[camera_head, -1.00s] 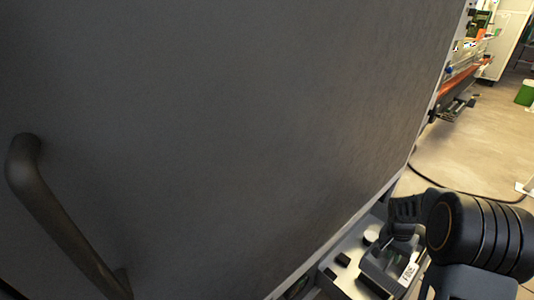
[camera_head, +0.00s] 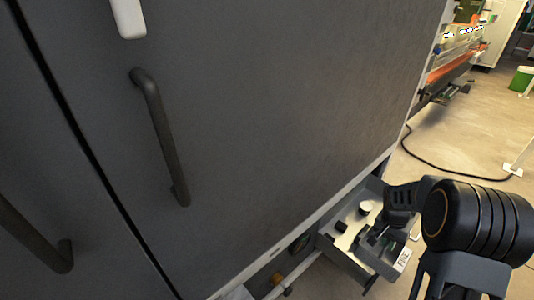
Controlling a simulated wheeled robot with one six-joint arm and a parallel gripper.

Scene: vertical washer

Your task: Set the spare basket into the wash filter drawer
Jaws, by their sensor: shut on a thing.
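The wash filter drawer (camera_head: 348,264) stands pulled out at the foot of the dark washer cabinet, at the lower right. The spare basket is a small dark grey open box with a white "FINE" label (camera_head: 403,259) on its end. My gripper (camera_head: 386,226) is shut on the basket and partly hides it. The basket overlaps the right part of the drawer in the picture. I cannot tell whether it touches the drawer floor or hangs above it. A white round knob (camera_head: 365,208) and a small black block (camera_head: 341,227) show inside the drawer.
The tall dark washer panel (camera_head: 270,110) with a bar handle (camera_head: 160,140) fills the left and middle. A round dark fitting (camera_head: 299,243) sits low beside the drawer. A black hose (camera_head: 450,170) lies on the open floor at right, and a green bin (camera_head: 522,79) stands farther back.

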